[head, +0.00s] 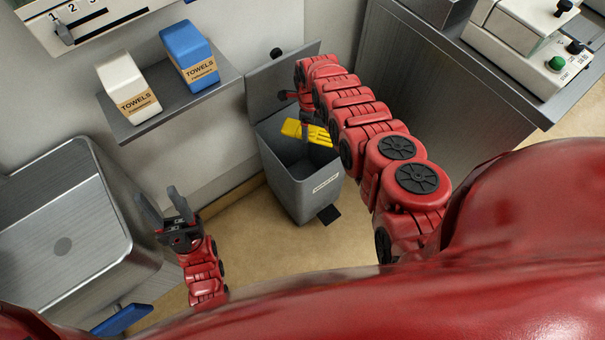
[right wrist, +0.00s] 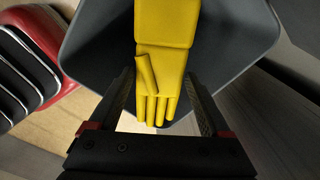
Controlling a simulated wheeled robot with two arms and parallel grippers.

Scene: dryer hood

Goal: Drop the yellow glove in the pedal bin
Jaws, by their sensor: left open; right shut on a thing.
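The yellow glove (head: 318,134) is over the open mouth of the grey pedal bin (head: 312,188). The bin's lid (head: 270,80) stands raised at the back, and its black pedal (head: 328,214) is at the front. My right gripper (right wrist: 160,76) is shut on the glove; in the right wrist view the glove (right wrist: 163,45) lies between its fingers, with the bin's dark inside (right wrist: 225,50) behind it. In the head view my right arm partly hides this gripper. My left gripper (head: 164,204) is open and empty, left of the bin beside the sink.
A steel sink (head: 110,190) is at the left. A shelf (head: 180,105) above carries a white towel box (head: 127,85) and a blue one (head: 190,52). A grey counter (head: 450,75) with a machine (head: 530,45) stands at the right. Floor (head: 255,240) is clear before the bin.

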